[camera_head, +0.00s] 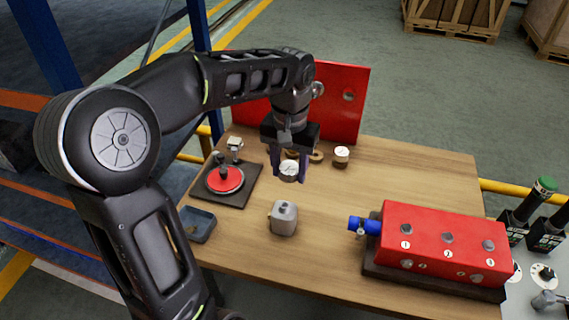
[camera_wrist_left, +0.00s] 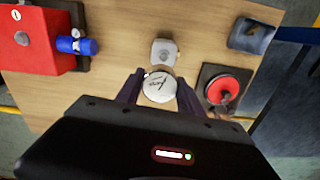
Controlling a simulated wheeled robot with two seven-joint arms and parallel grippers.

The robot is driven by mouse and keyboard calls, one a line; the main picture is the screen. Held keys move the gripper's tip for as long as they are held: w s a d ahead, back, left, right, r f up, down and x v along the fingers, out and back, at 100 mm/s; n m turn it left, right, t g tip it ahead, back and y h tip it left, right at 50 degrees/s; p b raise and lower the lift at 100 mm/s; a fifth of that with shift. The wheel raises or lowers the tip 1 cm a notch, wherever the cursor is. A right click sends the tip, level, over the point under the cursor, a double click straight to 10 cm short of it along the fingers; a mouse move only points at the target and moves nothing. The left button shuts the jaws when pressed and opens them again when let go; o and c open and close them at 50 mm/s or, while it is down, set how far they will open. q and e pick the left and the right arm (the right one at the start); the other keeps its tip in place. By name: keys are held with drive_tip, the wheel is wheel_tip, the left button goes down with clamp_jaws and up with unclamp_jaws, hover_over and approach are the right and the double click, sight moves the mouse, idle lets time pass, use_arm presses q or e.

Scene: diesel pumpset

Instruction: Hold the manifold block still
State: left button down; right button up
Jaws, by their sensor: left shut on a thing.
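The manifold block, which I take to be the long red block with numbered ports (camera_head: 440,238), sits on a dark base at the right of the wooden table. A blue fitting (camera_head: 364,226) sticks out of its left end. In the left wrist view the red block (camera_wrist_left: 32,38) is partly cut off at the upper left. My left gripper (camera_head: 289,172) is shut on a round white-faced gauge (camera_wrist_left: 158,87), held above the table, well left of the red block and apart from it. My right gripper is not in view.
A small grey block (camera_head: 283,218) stands in front of the held gauge. A red disc (camera_head: 224,179) on a dark plate and a blue-grey tray (camera_head: 197,224) lie left. Another gauge (camera_head: 341,156) stands behind, near a red panel (camera_head: 343,95). Dark bottles (camera_head: 527,208) stand far right.

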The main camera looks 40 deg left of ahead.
sight(285, 180)
use_arm(q)
drive_tip(key=shift+s+f+n, duration=0.1)
drive_tip(key=shift+s+n, duration=0.2)
drive_tip(key=shift+s, duration=0.6)
drive_tip(key=shift+w+a+f, duration=0.15)
drive_tip(key=shift+w+a, duration=0.1)
drive_tip(key=shift+a, duration=0.05)
drive_tip(key=shift+s+d+n, duration=0.1)
drive_tip(key=shift+d+n, duration=0.1)
drive_tip(key=shift+n, duration=0.1)
drive_tip(key=shift+a+f+b, duration=0.1)
drive_tip(key=shift+f+b, duration=0.85)
drive_tip(key=shift+f, duration=0.25)
